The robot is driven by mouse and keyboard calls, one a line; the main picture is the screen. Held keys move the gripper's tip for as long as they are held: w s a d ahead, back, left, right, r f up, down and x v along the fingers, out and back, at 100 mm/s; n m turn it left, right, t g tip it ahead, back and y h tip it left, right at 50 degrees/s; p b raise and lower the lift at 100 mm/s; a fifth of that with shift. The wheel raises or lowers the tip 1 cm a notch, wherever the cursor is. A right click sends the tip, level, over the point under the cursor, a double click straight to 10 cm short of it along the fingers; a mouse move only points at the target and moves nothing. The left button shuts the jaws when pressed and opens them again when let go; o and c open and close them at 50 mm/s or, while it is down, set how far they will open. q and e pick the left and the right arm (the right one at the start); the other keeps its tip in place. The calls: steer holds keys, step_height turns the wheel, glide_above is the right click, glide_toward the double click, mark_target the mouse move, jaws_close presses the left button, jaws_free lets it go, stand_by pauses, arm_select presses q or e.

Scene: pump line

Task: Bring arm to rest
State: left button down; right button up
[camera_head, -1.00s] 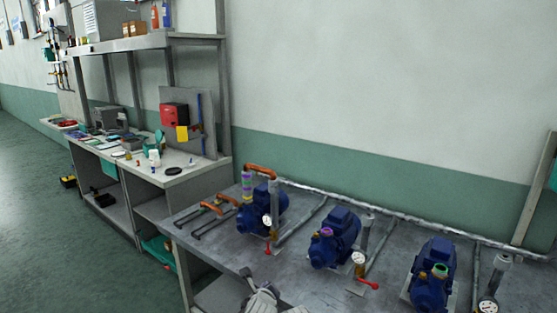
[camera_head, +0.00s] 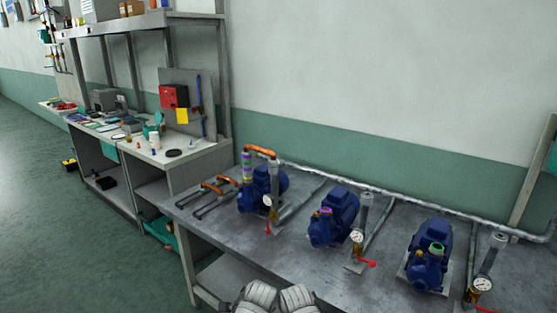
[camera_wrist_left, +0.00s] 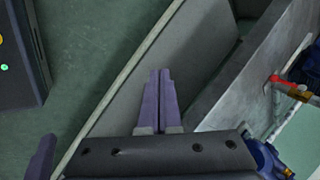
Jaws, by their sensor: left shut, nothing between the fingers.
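My left gripper (camera_wrist_left: 160,100) shows in the left wrist view with its two purple fingers pressed together and nothing between them. It is over the lower shelf beside the grey bench top, clear of the pumps. In the head view, pale grey parts of my arm (camera_head: 262,297) show at the bottom edge, in front of the bench; no fingertips are visible there.
The metal bench (camera_head: 310,265) carries blue pumps (camera_head: 335,215), gauges (camera_head: 357,237), red-handled valves and a long pipe (camera_head: 390,195). Two orange-handled tools (camera_head: 215,190) lie at its left end. A cluttered workbench (camera_head: 180,158) stands farther left. Open floor (camera_head: 60,240) lies at left.

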arm_select(q)
steer(key=s+f+n+g, duration=0.3)
steer(key=s+n+g, duration=0.3)
steer(key=s+n, duration=0.55)
step_height(320, 180, up, 16)
steer(key=p, duration=1.5)
steer(key=shift+s+p, duration=0.2)
steer(key=shift+p, duration=0.2)
steer(key=shift+r, duration=0.1)
